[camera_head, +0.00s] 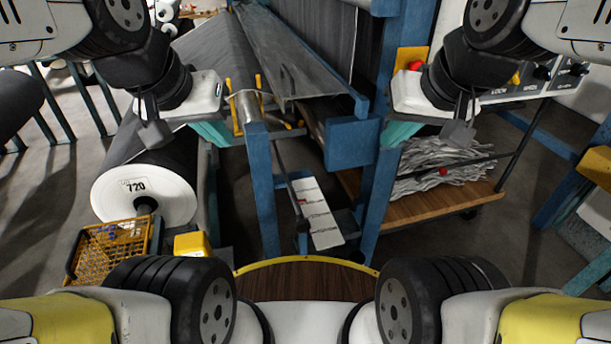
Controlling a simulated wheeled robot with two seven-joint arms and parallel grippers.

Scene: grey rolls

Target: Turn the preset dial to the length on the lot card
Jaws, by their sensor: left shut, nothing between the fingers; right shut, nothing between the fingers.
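My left gripper (154,132) is shut and empty, above that roll's end. My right gripper (459,133) is shut and empty, in front of the blue frame's right side. A grey panel (528,86) with dark knobs and small lettering is at the upper right, partly behind my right arm. I cannot tell which knob, if any, is the preset dial, or read any setting.
The blue machine frame (352,143) fills the middle. A red button (415,65) on a yellow plate is left of my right arm. A wooden cart (430,206) with grey scraps stands at right. A yellow basket (108,252) is at lower left. Some floor is clear at right.

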